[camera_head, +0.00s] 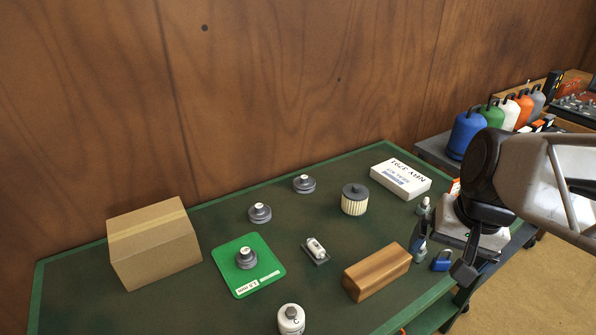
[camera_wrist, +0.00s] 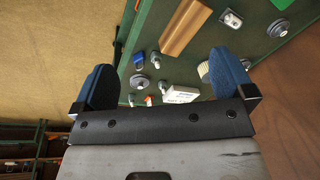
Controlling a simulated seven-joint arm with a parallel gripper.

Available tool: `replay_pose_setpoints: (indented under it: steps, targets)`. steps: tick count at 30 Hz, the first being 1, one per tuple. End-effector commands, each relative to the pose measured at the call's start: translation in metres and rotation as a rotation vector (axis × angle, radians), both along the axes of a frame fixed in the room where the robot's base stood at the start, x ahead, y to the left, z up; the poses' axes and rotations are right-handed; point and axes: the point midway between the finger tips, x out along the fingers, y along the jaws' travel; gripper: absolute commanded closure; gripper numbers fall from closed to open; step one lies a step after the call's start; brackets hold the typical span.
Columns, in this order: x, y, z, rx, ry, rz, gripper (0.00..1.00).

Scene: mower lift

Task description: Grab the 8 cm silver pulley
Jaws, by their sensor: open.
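Several grey, stepped pulleys show, and I cannot tell by size which is the 8 cm silver one. In the head view one pulley (camera_head: 304,184) lies at the back, another (camera_head: 260,213) lies in front of it to the left, and a third (camera_head: 247,258) sits on a green mat (camera_head: 233,281). In the wrist view a silver-grey disc like a pulley (camera_wrist: 137,82) lies between the finger lines, near the table edge. My gripper (camera_head: 440,254) is over the table's right end, open and empty; its blue fingers also show in the wrist view (camera_wrist: 163,82).
A wooden block (camera_head: 377,273), blue padlock (camera_head: 440,261), white box (camera_head: 400,179), ribbed filter (camera_head: 354,200) and small silver part (camera_head: 316,250) are on the green table. A cardboard box (camera_head: 153,243) stands left and a white canister (camera_head: 291,319) in front.

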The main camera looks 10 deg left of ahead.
Motion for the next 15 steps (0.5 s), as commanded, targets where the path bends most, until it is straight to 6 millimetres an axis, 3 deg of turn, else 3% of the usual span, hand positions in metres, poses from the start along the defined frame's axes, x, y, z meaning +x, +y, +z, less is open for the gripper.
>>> replay_pose_setpoints:
  steps: [15]
  targets:
    - [0.096,0.068,-0.015,0.204,0.204,-0.148,0.00]
